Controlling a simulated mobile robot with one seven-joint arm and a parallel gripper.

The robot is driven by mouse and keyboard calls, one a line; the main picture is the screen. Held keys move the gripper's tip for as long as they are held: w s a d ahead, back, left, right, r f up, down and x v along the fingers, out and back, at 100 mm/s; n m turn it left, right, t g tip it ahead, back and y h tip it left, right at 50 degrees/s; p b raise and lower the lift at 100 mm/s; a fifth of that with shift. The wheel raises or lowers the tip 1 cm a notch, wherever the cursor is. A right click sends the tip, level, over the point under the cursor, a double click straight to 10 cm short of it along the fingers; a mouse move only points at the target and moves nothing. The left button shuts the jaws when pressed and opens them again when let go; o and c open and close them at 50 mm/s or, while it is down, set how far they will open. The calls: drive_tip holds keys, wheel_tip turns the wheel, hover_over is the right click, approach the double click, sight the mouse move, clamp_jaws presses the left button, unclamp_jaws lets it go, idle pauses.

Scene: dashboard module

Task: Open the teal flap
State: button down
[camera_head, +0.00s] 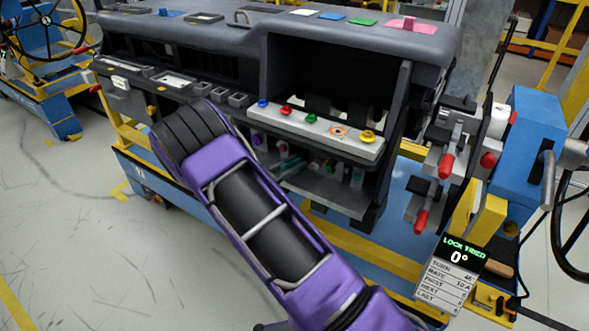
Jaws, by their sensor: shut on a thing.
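No teal flap can be made out for certain. A small teal piece (283,150) shows in the shadowed lower bay of the dark dashboard module (360,40), just right of my arm, among several small coloured parts. My purple and black arm reaches up from the bottom right to the module's front left. My gripper is not visible; the end of the arm is turned away and hidden behind its own links. What the jaws touch cannot be seen.
A grey ledge (318,130) with several coloured knobs crosses the open bay. Red-handled levers (447,165) and a blue block (537,130) stand at right. A sign (448,275) reads "LOCK TRIED 0°". A steering wheel rig (40,30) stands far left. The left floor is clear.

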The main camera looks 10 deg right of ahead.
drive_tip(key=shift+w+a+m+g+h+b, duration=0.15)
drive_tip(key=shift+w+m+g+h+b, duration=0.15)
drive_tip(key=shift+m+g, duration=0.15)
drive_tip(key=shift+r+g, duration=0.15)
drive_tip(key=shift+g, duration=0.1)
drive_tip(key=c, duration=0.8)
unclamp_jaws()
drive_tip(key=shift+w, duration=0.1)
drive_tip(key=shift+o, duration=0.6)
drive_tip(key=v, duration=1.7)
drive_tip(key=shift+a+f, duration=0.2)
drive_tip(key=shift+f, duration=0.05)
drive_tip(key=shift+r, duration=0.1)
